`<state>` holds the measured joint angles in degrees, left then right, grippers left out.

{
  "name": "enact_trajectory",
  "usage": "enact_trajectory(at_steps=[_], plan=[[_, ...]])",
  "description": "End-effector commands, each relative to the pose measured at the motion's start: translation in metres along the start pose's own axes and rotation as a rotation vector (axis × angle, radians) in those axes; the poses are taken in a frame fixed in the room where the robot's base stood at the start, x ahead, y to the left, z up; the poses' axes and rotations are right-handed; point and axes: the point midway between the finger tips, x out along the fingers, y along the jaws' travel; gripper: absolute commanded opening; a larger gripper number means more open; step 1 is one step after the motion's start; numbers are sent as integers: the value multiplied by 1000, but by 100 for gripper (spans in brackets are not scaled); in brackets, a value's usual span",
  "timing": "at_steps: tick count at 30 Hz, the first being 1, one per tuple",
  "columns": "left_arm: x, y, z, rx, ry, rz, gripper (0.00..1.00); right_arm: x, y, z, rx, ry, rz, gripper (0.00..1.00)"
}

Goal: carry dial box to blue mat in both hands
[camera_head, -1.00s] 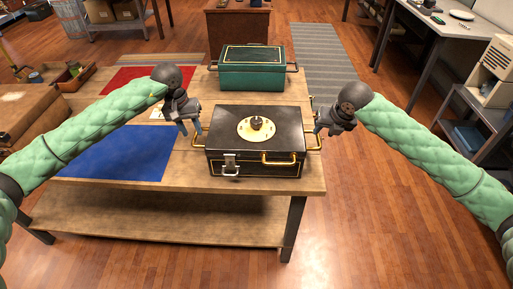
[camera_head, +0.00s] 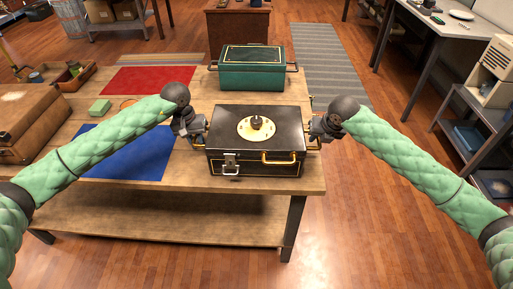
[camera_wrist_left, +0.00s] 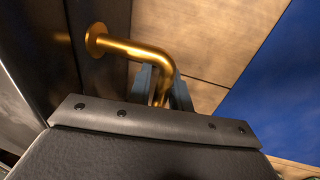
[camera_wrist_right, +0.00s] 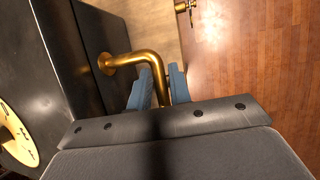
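The dial box (camera_head: 235,156), black with a round gold dial on its lid, stands on the near right part of the wooden table. The blue mat (camera_head: 128,160) lies flat to its left, partly covered by my left arm. My left gripper (camera_head: 197,131) is at the box's left brass handle; in the left wrist view its fingers close around that handle (camera_wrist_left: 135,50). My right gripper (camera_head: 316,137) is at the right handle; in the right wrist view its fingers close around that handle (camera_wrist_right: 130,59). The box rests on the table.
A green box (camera_head: 250,75) stands behind the dial box. A red mat (camera_head: 150,80) lies at the back left. The table's front edge (camera_head: 230,188) is close to the dial box.

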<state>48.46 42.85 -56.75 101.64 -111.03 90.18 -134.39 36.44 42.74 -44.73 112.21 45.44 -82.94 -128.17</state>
Motion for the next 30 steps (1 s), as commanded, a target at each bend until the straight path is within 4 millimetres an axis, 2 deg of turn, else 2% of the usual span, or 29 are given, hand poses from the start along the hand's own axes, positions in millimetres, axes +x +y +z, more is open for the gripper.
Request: enact_trajectory(at_steps=[1,3,30], plan=[[0,0,0,0,0,0,10,0,0,0,0,0,0,10],[0,0,0,0,0,0,0,0,0,0,0,0,0,0],[-1,0,0,0,0,0,0,0,0,0,0,0,-1,0]])
